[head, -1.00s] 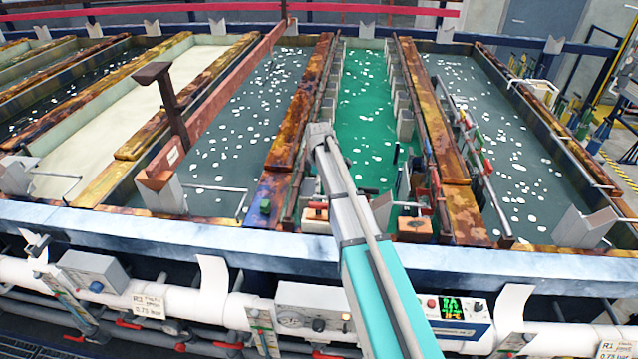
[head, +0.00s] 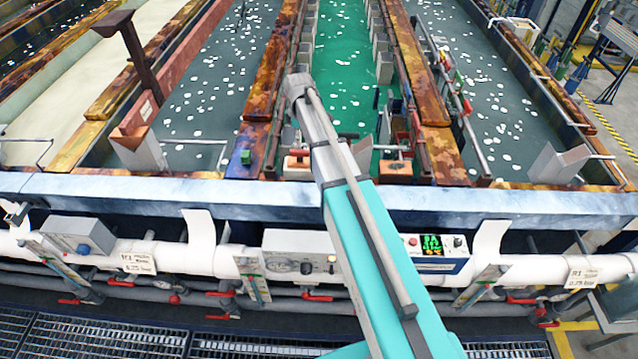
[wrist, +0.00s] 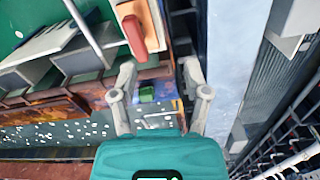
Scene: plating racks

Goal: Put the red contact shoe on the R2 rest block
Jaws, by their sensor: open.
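My gripper (wrist: 162,88) is open and empty in the wrist view, its two grey fingers spread wide. A small red piece (wrist: 133,36), which looks like the red contact shoe, lies on an orange and pale block (wrist: 153,25) above and left of the fingers. In the head view this block (head: 297,165) stands at the front left of the green tank. I cannot read which block is R2. In the head view my gripper's fingers cannot be made out near the arm's far end.
A green block (head: 245,157) sits left of the orange block; a green block also shows between my fingers in the wrist view (wrist: 147,93). Rusty tank walls (head: 272,70), a blue-white front beam (head: 150,195) and a control box (head: 436,252) are around.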

